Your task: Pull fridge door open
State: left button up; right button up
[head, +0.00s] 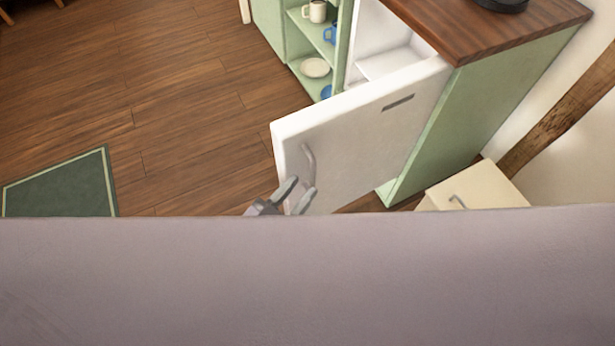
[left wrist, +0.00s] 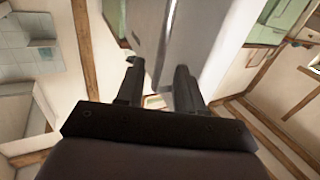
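The white fridge door (head: 365,130) stands swung open from the fridge, and the pale interior (head: 385,50) shows behind it. Its curved grey handle (head: 309,163) is near the free edge of the door's outer face. My left gripper (head: 296,193) is at the lower end of the handle, with its two fingers apart. In the left wrist view the fingers of the left gripper (left wrist: 158,88) are also spread, with the door (left wrist: 205,50) just beyond and beside them. I cannot tell whether a finger touches the handle or door. My right gripper is not in view.
A green cabinet with a wooden top (head: 490,25) houses the fridge. Open shelves with mugs (head: 315,12) and a plate (head: 315,68) stand left of it. A cream drawer unit (head: 475,188) is at the right. Wooden floor (head: 180,90) is clear at left, with a green rug (head: 65,185).

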pick_arm(q)
jog(key=v, duration=0.2)
jog(key=shift+s+a, duration=0.2)
jog(key=shift+s, duration=0.1)
jog(key=shift+w, duration=0.1)
dwell(0.3)
jog(key=s+a+n+g+y, duration=0.25)
jog(key=a+g+y, duration=0.35)
jog(key=a, duration=0.4)
jog(key=s+a+r+n+g+y, duration=0.3)
jog(key=s+a+r+g+y, duration=0.15)
jog(key=s+a, duration=0.65)
jog(key=w+d+f+t+h+p, duration=0.1)
jog(key=w+d+f+t+p, duration=0.2)
jog(key=w+f+t+p, duration=0.1)
jog(key=shift+w+d+f+t+h+p, duration=0.3)
jog(key=shift+w+t+p, duration=0.5)
jog(key=shift+w+t, duration=0.6)
jog(key=shift+m, duration=0.25)
